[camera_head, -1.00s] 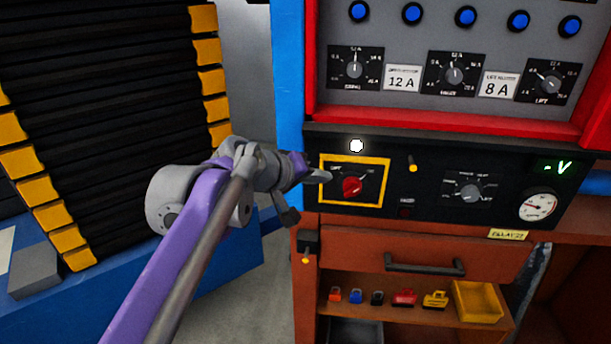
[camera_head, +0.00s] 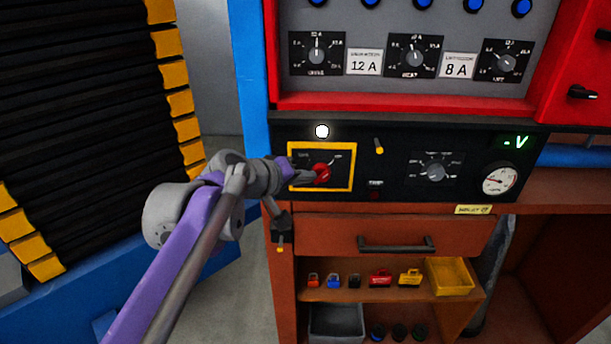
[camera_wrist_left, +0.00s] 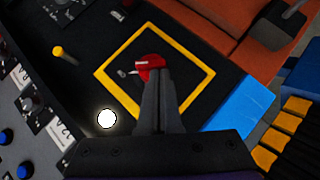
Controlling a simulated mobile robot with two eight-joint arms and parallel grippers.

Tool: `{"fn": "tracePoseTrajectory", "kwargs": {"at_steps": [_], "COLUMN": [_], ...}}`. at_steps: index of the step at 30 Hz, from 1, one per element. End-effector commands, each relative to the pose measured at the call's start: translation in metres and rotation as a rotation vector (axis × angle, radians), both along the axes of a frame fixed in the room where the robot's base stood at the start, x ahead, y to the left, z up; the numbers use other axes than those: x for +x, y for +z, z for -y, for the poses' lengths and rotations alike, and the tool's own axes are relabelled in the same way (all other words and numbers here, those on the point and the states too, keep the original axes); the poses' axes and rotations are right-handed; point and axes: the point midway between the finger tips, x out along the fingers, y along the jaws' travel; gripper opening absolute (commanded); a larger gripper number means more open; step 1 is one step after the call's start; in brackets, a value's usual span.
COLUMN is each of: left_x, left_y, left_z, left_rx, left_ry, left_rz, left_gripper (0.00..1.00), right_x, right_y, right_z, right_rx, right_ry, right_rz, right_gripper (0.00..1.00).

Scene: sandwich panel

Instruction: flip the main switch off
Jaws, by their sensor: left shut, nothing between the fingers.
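The main switch is a red rotary knob (camera_head: 321,174) inside a yellow square frame (camera_head: 352,168) on the black lower panel (camera_head: 400,148). The knob also shows in the left wrist view (camera_wrist_left: 150,64), with a small grey lever tip at its side. My left gripper (camera_head: 309,177) is shut and empty, with its fingertips at the knob's left side. In the left wrist view the closed fingers (camera_wrist_left: 158,76) are at the knob's edge and hide part of it; I cannot tell whether they touch. My right gripper is not in view.
A white round lamp (camera_head: 322,131) is lit above the yellow frame. A small yellow-tipped lever (camera_head: 378,147), a grey selector dial (camera_head: 436,172) and a round gauge (camera_head: 500,180) sit to the right. A drawer handle (camera_head: 396,244) juts out below.

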Motion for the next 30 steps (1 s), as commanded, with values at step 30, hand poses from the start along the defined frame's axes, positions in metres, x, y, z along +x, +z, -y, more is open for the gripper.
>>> {"fn": "tracePoseTrajectory", "kwargs": {"at_steps": [30], "left_x": [0.0001], "left_y": [-0.0071], "left_z": [-0.0031], "left_rx": [-0.201], "left_ry": [0.001], "left_rz": [0.001], "left_gripper": [0.00], "right_x": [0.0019], "right_y": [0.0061], "right_z": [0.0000], "right_rx": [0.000], "right_ry": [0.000], "right_rz": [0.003], "right_gripper": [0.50]}}
